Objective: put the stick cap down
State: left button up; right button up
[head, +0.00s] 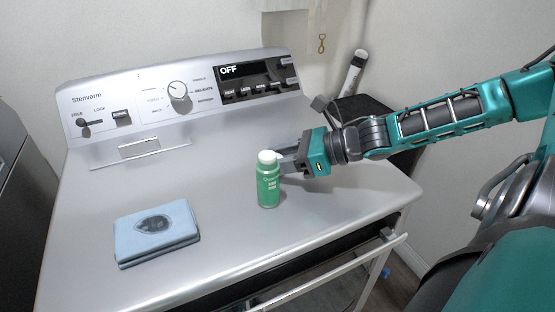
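A green stain stick (268,188) with white lettering stands upright on the washer's top. Its rounded top end (267,157) is white, and I cannot tell whether this is the cap or the bare tip. My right gripper (285,160) reaches in from the right, with its dark fingers right beside the upper part of the stick. The fingers overlap the stick in this view, so what is between them, and whether they are shut on a cap, is unclear. My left gripper is out of view.
A folded light blue cloth (157,250) with a dark stain lies at the front left of the washer top (225,245). The control panel (185,92), reading OFF, stands behind. Bare metal lies between cloth and stick. A railing (330,273) runs along the front.

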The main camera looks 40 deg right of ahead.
jog(key=shift+f, duration=0.45)
jog(key=o, duration=1)
jog(key=shift+r, duration=0.1)
jog(key=shift+r, duration=0.5)
jog(key=p+v, duration=0.3)
jog(key=shift+w+r, duration=0.1)
jog(key=v, duration=0.8)
jog(key=shift+s+d, duration=0.3)
jog(key=shift+s, duration=0.1)
